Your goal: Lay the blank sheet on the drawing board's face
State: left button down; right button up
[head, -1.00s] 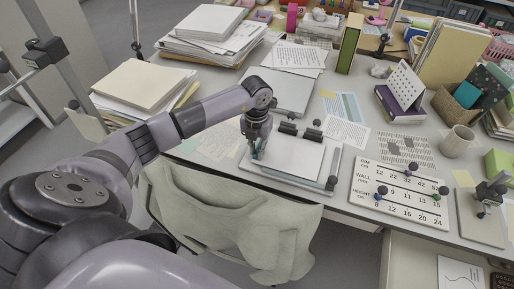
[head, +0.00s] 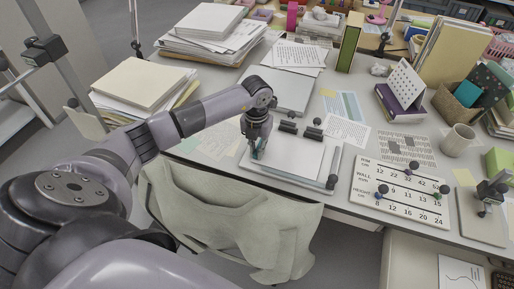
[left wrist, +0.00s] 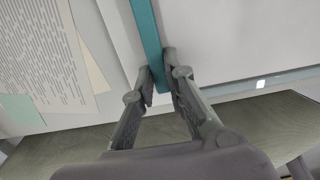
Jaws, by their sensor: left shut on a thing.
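The blank white sheet (head: 295,155) lies over the drawing board (head: 331,167), and I cannot tell whether it touches the face everywhere. Two dark clips (head: 312,133) stand at the board's back edge. My left gripper (head: 257,153) is at the sheet's left edge. In the left wrist view my left gripper (left wrist: 160,85) has its fingers shut on a teal strip (left wrist: 148,40) along the edge of the sheet (left wrist: 225,35). The board's front ledge (left wrist: 265,83) runs off to the right. My right gripper is not in view.
A grey laptop-like slab (head: 283,90) and printed papers (head: 346,132) lie behind the board. A number board with knobs (head: 400,193) is to the right. A green cloth (head: 235,215) hangs over a chair in front. Paper stacks (head: 140,85) stand at the left.

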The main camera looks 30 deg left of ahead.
pick_arm(q)
jog(key=shift+f, duration=0.1)
dwell(0.3)
jog(key=c, duration=1.5)
grip_release()
jog(key=shift+c, duration=0.2)
jog(key=shift+o, duration=0.4)
jog(key=o, duration=0.4)
jog(key=shift+r+p, duration=2.5)
jog(key=shift+r, duration=1.05)
